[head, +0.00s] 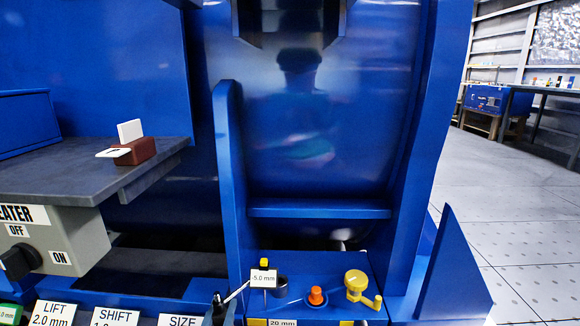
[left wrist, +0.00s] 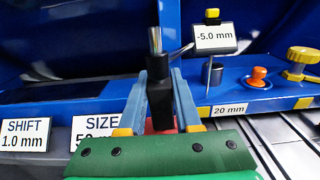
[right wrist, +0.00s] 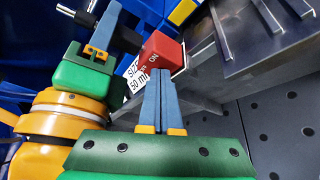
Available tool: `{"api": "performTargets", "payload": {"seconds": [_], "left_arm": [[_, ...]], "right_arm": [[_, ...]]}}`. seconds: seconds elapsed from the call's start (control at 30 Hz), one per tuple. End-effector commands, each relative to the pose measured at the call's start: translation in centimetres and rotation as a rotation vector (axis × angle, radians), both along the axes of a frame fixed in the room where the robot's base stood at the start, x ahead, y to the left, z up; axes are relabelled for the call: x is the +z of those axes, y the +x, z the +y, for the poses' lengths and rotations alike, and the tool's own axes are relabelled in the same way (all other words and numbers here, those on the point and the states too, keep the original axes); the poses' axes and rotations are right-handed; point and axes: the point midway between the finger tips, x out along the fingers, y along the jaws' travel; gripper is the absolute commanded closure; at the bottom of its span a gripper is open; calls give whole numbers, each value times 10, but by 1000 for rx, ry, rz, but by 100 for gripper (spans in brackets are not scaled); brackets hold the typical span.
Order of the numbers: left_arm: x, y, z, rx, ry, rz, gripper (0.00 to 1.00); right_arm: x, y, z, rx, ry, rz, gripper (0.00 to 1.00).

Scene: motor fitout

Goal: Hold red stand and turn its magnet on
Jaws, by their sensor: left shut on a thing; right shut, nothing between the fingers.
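The red stand shows in the right wrist view as a red block (right wrist: 164,54) with "ON" on its face. In the left wrist view a strip of red shows behind my fingers, below a black upright part (left wrist: 160,100) with a metal post. My left gripper (left wrist: 158,82) is shut on that black part. The left gripper also shows in the right wrist view (right wrist: 100,45), left of the red block. My right gripper (right wrist: 160,75) is shut and empty, its tips at the block's lower edge; I cannot tell if they touch. In the head view only the black top (head: 218,308) shows.
A thin rod runs from the stand toward a "-5.0 mm" label (head: 263,277). Right of it, on the blue machine, are an orange knob (head: 315,296) and a yellow crank (head: 357,284). A grey shelf (head: 60,178) with a heater switch box (head: 75,240) is at left.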

Motion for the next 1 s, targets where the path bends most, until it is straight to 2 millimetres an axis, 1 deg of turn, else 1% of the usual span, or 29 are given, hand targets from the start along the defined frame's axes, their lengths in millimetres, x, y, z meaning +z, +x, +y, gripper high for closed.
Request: {"api": "performTargets", "payload": {"seconds": [0.03,0.2,0.3,0.63,0.67,0.7,0.77,0.8,1.0], "left_arm": [[0,0,0,-1,0,1,100],[0,0,0,-1,0,1,100],[0,0,0,-1,0,1,100],[0,0,0,-1,0,1,100],[0,0,0,-1,1,1,65],[0,0,0,0,1,1,54],[0,0,0,0,1,1,38],[0,0,0,0,1,1,33],[0,0,0,0,1,1,33]], "right_arm": [[-1,-9,0,2,1,3,100],[-1,-36,1,0,0,2,100],[0,-46,1,0,0,2,100],[0,-48,1,-1,0,0,100],[0,-48,1,-1,0,0,100],[0,-48,1,-1,0,0,100],[0,-48,1,-1,0,0,100],[0,-48,1,-1,0,0,100],[0,-48,1,-1,0,0,100]]}}
